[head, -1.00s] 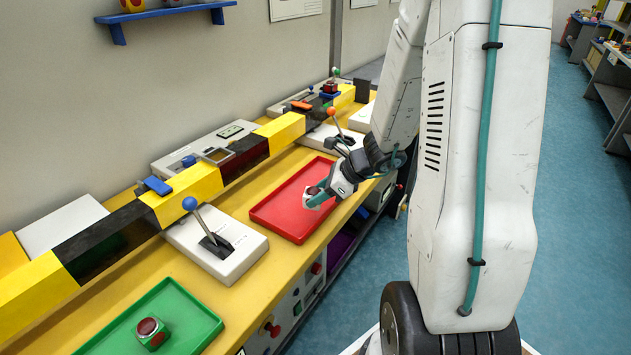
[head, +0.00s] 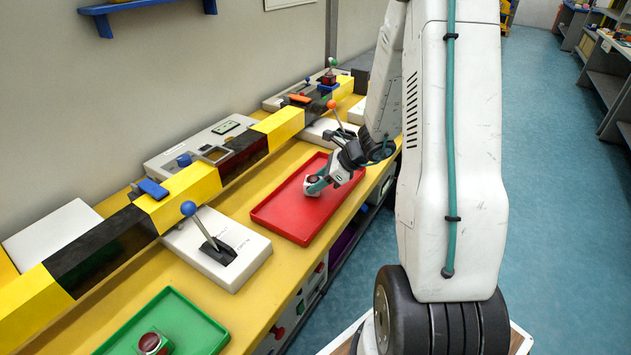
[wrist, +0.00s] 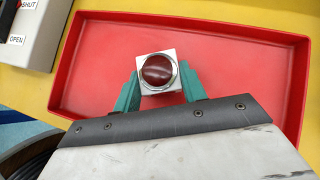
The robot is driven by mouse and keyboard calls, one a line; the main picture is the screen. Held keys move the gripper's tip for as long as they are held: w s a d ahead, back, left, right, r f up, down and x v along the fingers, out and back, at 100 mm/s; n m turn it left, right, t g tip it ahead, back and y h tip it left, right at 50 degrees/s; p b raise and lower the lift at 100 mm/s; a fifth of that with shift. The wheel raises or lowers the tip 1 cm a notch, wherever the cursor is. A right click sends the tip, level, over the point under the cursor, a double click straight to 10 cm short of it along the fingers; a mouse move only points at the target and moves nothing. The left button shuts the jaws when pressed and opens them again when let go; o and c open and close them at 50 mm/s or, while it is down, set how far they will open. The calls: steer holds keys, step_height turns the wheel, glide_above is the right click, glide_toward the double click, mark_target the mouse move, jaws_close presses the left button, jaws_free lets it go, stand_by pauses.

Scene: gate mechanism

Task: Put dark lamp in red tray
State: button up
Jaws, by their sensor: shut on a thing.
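The dark lamp (wrist: 158,71) is a pale square block with a dark red round lens. My gripper (wrist: 160,92) has its teal fingers on both sides of the lamp and is shut on it. In the head view the lamp (head: 312,180) and my gripper (head: 314,186) are over the middle of the red tray (head: 269,222). The tray also fills much of the wrist view (wrist: 240,55), with its floor around the lamp. I cannot tell whether the lamp touches the tray floor. Nothing else lies in the tray.
A green tray (head: 200,318) with a red-lensed lamp (head: 151,344) on it is at the front. A lever box with a blue knob (head: 188,208) stands left of the red tray. An orange-knobbed lever (head: 332,105) stands behind it. A yellow-black beam (head: 190,186) runs along the bench.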

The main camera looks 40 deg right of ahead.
steer(key=o, duration=1.2)
steer(key=shift+f, duration=0.1)
steer(key=shift+c, duration=0.2)
